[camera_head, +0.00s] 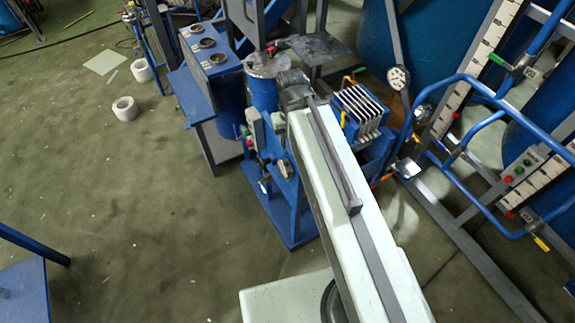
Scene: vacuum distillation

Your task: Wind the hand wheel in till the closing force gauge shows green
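A small press with a row of pale plates in a blue frame (362,108) stands just right of the far end of my arm. A round white dial (398,78) is beside it on the right; it may be the closing force gauge, but its reading and colour are too small to tell. I cannot make out a hand wheel; my arm covers part of the area beside the press. My pale arm reaches up the picture to the left of the press. My gripper cannot be made out, and what it holds does not show.
A blue cabinet with several round dials (207,43) and a blue vessel (262,92) stand left of my arm. Blue tube rails (470,80) and grey frames crowd the right. White rolls (125,108) lie on the open green floor at left. A blue table (25,290) is lower left.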

